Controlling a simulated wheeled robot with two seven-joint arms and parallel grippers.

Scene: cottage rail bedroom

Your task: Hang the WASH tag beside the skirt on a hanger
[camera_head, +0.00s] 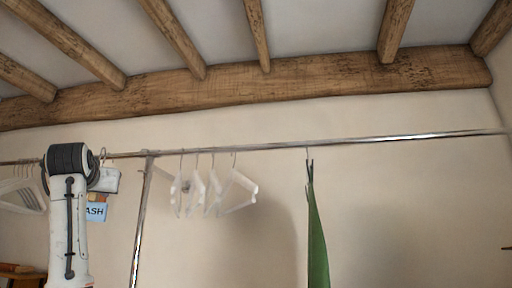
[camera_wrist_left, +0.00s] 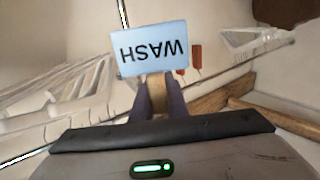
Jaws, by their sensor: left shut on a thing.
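The WASH tag (camera_head: 97,212) is a light blue card with dark letters, just right of my left forearm in the head view. In the left wrist view the tag (camera_wrist_left: 150,48) appears upside down beyond the fingertips. My left gripper (camera_wrist_left: 157,92) is shut on the tag's tan part, between two dark fingers. In the head view my arm partly hides the gripper and the tag. A green garment, apparently the skirt (camera_head: 317,240), hangs from the rail right of centre, seen nearly edge-on; its lower end is out of frame. My right gripper is not in view.
A metal rail (camera_head: 400,138) runs across the wall, with an upright post (camera_head: 142,220) left of centre. Several white hangers (camera_head: 238,190) hang between post and skirt, and more (camera_head: 22,195) at far left. The rail right of the skirt is bare.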

